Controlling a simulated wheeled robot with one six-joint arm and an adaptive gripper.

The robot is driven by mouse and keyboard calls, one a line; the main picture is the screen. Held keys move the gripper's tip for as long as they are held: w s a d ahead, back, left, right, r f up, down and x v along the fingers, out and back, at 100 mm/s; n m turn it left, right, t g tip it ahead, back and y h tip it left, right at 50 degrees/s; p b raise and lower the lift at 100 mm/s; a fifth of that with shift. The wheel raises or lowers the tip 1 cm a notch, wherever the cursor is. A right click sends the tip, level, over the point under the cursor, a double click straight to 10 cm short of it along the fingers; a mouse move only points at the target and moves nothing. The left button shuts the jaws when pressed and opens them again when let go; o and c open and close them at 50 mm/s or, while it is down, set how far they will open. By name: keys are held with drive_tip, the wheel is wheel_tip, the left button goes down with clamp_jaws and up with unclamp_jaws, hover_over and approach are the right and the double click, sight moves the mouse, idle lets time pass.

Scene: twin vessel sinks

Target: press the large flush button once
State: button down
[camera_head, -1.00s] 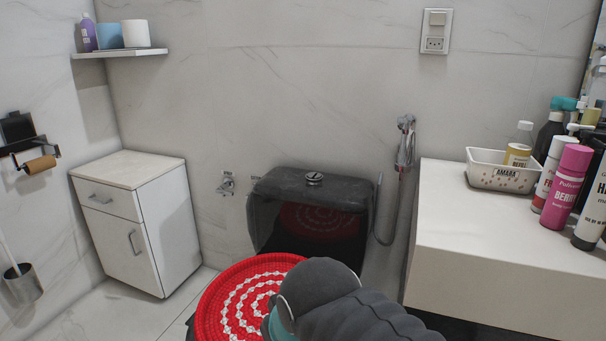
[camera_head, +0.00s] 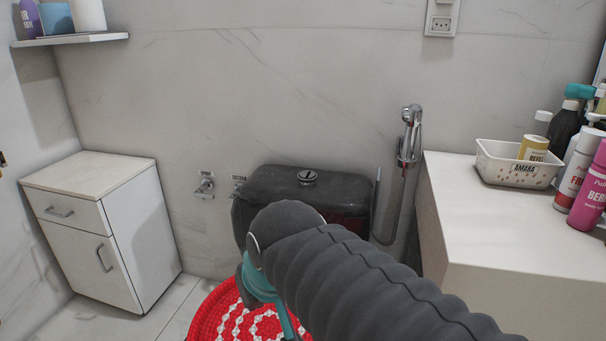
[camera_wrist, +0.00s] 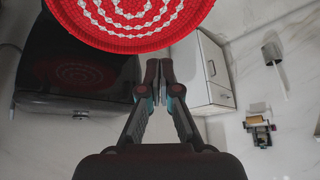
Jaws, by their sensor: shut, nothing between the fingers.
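The round chrome flush button (camera_head: 307,176) sits on top of the black toilet tank (camera_head: 262,185) against the back wall. It looks split into parts, but which part is larger is too small to tell. My arm covers the lower front of the tank in the head view. My gripper (camera_wrist: 161,74) shows in the wrist view, its fingertips together and empty. It points toward the red-and-white round cover (camera_wrist: 130,38) and is apart from the button.
A white cabinet (camera_head: 100,235) stands at the left. A white counter (camera_head: 500,215) at the right carries a basket (camera_head: 515,165) and several bottles. A hand sprayer (camera_head: 410,135) hangs right of the tank. The space above the tank is clear.

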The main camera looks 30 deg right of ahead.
drive_tip(key=w+d+r+m, duration=0.2)
drive_tip(key=w+r, duration=0.1)
drive_tip(key=w, duration=0.3)
drive_tip(key=w+d+r+m, duration=0.1)
drive_tip(key=w+d+r, duration=0.2)
drive_tip(key=w, duration=0.2)
wheel_tip(320, 180, up, 5)
drive_tip(key=m+t+h, duration=0.2)
drive_tip(key=m+t, duration=0.1)
drive_tip(key=m, duration=0.5)
hover_over(305, 174)
drive_tip(key=shift+r+b, duration=0.15)
drive_tip(key=shift+b, duration=0.15)
wheel_tip(305, 174, down, 7)
drive_tip(key=b, duration=0.6)
drive_tip(key=shift+f+b, duration=0.75)
drive_tip(key=shift+f, duration=0.15)
drive_tip(key=shift+f, duration=0.15)
drive_tip(key=shift+f, duration=0.3)
